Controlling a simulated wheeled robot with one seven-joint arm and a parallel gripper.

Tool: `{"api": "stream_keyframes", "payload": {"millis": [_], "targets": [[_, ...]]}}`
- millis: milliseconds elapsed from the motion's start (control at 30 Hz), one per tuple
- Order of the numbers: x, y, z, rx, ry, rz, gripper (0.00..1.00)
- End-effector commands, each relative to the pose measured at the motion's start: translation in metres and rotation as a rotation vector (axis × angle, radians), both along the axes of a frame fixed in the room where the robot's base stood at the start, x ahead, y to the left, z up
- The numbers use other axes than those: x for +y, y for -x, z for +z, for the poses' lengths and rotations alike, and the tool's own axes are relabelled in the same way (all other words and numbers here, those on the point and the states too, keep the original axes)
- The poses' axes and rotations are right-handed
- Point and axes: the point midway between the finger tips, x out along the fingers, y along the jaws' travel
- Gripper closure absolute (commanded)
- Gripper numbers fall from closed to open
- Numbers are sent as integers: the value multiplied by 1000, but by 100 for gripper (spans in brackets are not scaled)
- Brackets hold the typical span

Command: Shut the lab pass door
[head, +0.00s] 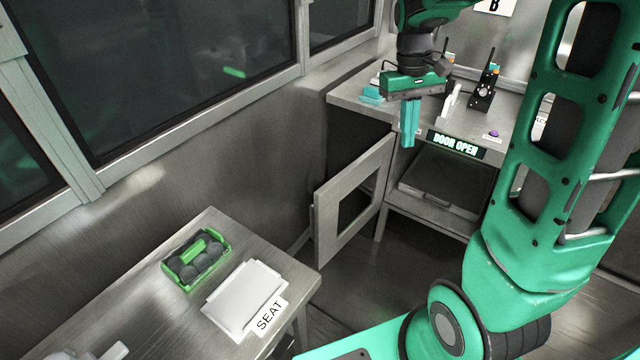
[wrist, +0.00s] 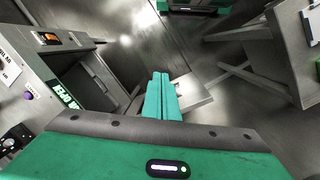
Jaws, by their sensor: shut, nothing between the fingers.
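The lab pass door (head: 328,222) is a grey metal frame with a square opening in it. It stands swung open in the head view, jutting out from the left side of the bench front. A lit sign (head: 457,144) on the bench edge reads "DOOR OPEN". My gripper (head: 408,138) is shut and empty, fingers pointing down, above and beside the hinge end of the door near the bench front. In the wrist view its green fingers (wrist: 161,88) partly cover a pale grey part that looks like the door (wrist: 196,98). I cannot tell whether they touch it.
The bench (head: 350,98) holds a radio-like device (head: 484,92), a teal block (head: 371,94) and a purple button (head: 494,133). Below is a shelf with a grey tray (head: 440,190). A side table (head: 140,285) at front left carries a green crate (head: 197,260) and a white "SEAT" plate (head: 243,290).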

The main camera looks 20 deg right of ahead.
Motion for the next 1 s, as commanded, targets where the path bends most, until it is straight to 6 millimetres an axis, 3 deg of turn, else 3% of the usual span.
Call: {"api": "stream_keyframes", "payload": {"millis": [33, 200, 500, 733, 1000], "targets": [[8, -23, -8, 16, 1, 45, 100], [39, -92, -34, 53, -2, 193, 100], [112, -190, -107, 115, -25, 444, 100], [157, -228, -155, 148, -46, 570, 100], [170, -237, -178, 157, -54, 608, 100]]}}
